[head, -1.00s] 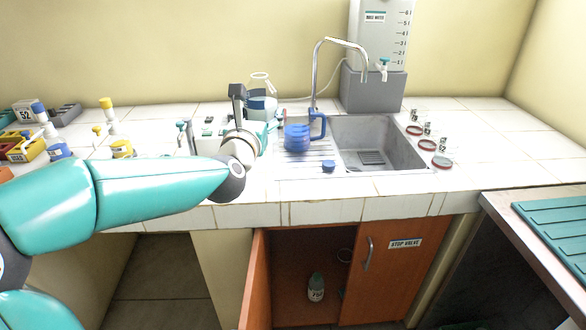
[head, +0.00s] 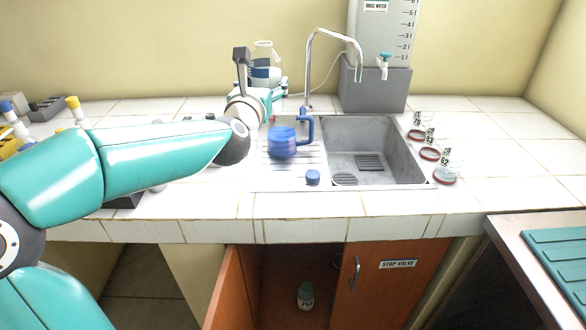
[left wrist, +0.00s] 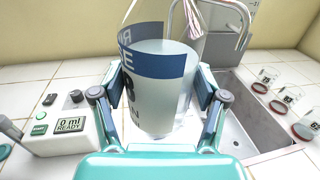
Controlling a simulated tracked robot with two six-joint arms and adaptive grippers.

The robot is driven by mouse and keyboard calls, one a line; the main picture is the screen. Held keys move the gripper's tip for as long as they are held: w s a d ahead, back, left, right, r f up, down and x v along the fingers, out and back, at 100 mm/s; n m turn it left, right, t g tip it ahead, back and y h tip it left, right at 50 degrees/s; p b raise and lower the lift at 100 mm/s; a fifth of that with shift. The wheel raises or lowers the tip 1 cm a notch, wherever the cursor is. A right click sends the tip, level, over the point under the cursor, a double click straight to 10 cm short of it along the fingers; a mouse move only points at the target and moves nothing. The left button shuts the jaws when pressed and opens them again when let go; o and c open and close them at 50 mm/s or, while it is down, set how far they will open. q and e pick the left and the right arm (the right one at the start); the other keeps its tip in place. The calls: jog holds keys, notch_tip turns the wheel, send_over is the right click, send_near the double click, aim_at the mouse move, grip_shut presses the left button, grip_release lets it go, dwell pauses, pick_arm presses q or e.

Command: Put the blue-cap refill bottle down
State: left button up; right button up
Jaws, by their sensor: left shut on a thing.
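The refill bottle (head: 264,72) is clear, with a blue label band and pale liquid inside. It is upright in my left gripper (head: 270,98), against the back wall and apparently above the counter, left of the tap. In the left wrist view the bottle (left wrist: 158,95) fills the space between the fingers of my left gripper (left wrist: 158,108), which are shut on its sides. Its neck looks open, with no cap on it. A loose blue cap (head: 313,177) lies on the drainboard's front edge. My right gripper is not in view.
A blue jug (head: 283,144) stands on the drainboard, left of the sink (head: 405,160). The tap (head: 309,70) rises behind. A dispenser reading "0 ml READY" (left wrist: 62,135) is left of the bottle. Several small labelled glasses (head: 430,153) stand right of the sink. The front counter (head: 210,205) is clear.

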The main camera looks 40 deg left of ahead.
pick_arm(q)
jog(key=shift+w+a+f, duration=0.1)
jog(key=shift+w+f, duration=0.1)
jog(key=shift+w+d+f+b, duration=0.1)
jog(key=shift+f+b, duration=0.55)
jog(key=shift+f, duration=4.15)
jog(key=shift+w+d+f+b, duration=0.1)
jog(key=shift+f+b, duration=0.5)
jog(key=shift+f, duration=4.15)
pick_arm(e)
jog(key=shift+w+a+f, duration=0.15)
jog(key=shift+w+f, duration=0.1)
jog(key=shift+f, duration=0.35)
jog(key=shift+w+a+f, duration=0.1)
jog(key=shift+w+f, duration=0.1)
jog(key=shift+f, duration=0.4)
pick_arm(q)
jog(key=shift+f, duration=0.1)
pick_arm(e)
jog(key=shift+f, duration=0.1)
pick_arm(q)
jog(key=o, duration=1.3)
jog(key=shift+f, duration=0.1)
jog(key=o, duration=0.5)
jog(key=shift+c, duration=0.2)
